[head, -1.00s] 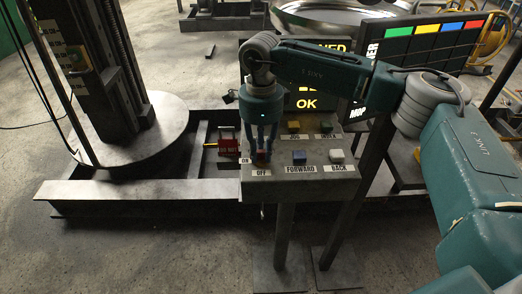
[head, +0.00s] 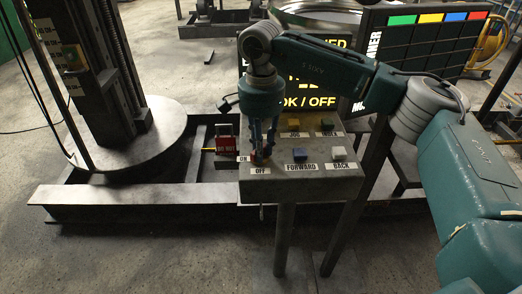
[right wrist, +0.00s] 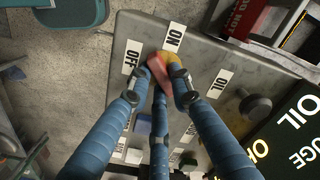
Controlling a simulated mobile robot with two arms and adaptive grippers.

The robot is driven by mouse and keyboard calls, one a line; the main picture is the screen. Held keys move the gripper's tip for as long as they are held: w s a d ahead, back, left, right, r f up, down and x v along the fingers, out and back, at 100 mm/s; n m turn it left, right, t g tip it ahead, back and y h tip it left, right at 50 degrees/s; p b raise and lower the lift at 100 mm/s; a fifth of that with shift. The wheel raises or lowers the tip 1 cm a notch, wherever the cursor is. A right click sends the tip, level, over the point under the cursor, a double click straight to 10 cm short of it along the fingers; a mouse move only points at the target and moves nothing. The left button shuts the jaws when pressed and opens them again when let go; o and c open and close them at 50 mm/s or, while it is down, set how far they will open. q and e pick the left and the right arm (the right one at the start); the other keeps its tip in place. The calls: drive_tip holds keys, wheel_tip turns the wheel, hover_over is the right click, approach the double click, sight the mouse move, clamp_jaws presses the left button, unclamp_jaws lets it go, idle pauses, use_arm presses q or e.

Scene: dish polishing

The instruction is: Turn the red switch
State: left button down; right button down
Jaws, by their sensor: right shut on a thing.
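The red switch (right wrist: 157,70) sits on the grey control panel (right wrist: 135,32) between the OFF label (right wrist: 132,57) and the ON label (right wrist: 174,37). My right gripper (right wrist: 163,76) is shut on it from above, and the fingers cover part of it. A yellow part shows beside the red one between the fingertips. In the head view my right gripper (head: 262,154) reaches down to the panel's left front corner, and only a sliver of red shows there. My left gripper is not in view.
The panel also has a blue button (head: 299,155), a white button (head: 339,153) and a yellow button (head: 293,124). A red tag (head: 226,140) hangs left of the panel. A dark machine column (head: 100,75) stands at left.

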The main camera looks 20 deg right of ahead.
drive_tip(key=n, duration=0.4)
drive_tip(key=shift+w+n+b, duration=0.15)
drive_tip(key=shift+n+b, duration=0.15)
drive_tip(key=shift+w+d+r+n, duration=0.1)
drive_tip(key=shift+n, duration=1.9)
drive_tip(key=c, duration=1.5)
unclamp_jaws()
drive_tip(key=shift+c, duration=0.2)
drive_tip(key=shift+r, duration=0.25)
wheel_tip(320, 180, up, 12)
drive_tip(key=shift+f, duration=0.25)
